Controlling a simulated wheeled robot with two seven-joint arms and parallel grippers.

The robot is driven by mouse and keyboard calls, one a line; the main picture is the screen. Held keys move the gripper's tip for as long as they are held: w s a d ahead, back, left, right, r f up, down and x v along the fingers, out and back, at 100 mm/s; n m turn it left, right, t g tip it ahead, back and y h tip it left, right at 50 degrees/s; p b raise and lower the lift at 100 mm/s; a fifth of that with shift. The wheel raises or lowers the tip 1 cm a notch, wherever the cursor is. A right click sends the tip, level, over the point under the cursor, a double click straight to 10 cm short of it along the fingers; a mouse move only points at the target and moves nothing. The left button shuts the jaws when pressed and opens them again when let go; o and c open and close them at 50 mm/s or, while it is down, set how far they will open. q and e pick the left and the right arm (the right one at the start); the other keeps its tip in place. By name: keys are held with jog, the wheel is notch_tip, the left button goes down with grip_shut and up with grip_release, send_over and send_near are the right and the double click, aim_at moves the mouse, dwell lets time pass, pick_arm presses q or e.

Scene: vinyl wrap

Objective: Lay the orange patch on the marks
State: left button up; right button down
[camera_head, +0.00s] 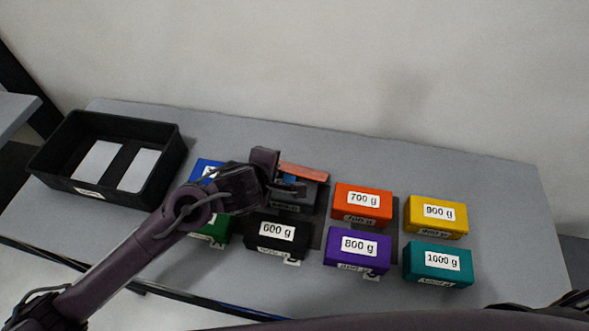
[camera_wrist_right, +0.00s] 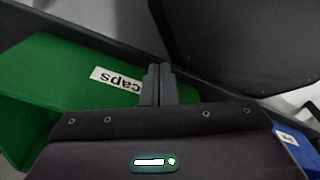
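A thin orange-red strip (camera_head: 303,172), which looks like the orange patch, shows just beyond my left gripper (camera_head: 291,187), above the back of a dark grey block (camera_head: 294,207). The gripper is over that block, and its fingers are small and partly hidden by the wrist. I cannot tell whether they touch or hold the strip, or whether the strip rests on something. I cannot make out the marks. My right gripper (camera_wrist_right: 160,84) shows in the right wrist view with its fingers together and nothing visible between them, in front of a green bin (camera_wrist_right: 70,75) labelled "caps".
Labelled blocks stand in two rows: orange 700 g (camera_head: 350,216), yellow 900 g (camera_head: 424,227), black 600 g (camera_head: 262,247), purple 800 g (camera_head: 342,260), teal 1000 g (camera_head: 420,274). A black tray (camera_head: 172,165) with two pale sheets is at left. The table's far right (camera_head: 510,240) is clear.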

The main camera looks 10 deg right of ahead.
pick_arm(q)
jog(key=shift+w+f, duration=0.1)
jog(key=shift+w, duration=0.05)
grip_shut()
jog(key=shift+d+r, duration=0.1)
jog(key=shift+r, duration=0.25)
notch_tip(320, 180, up, 19)
jog(key=p, duration=0.6)
jog(key=shift+r, duration=0.2)
jog(key=shift+f, duration=0.15)
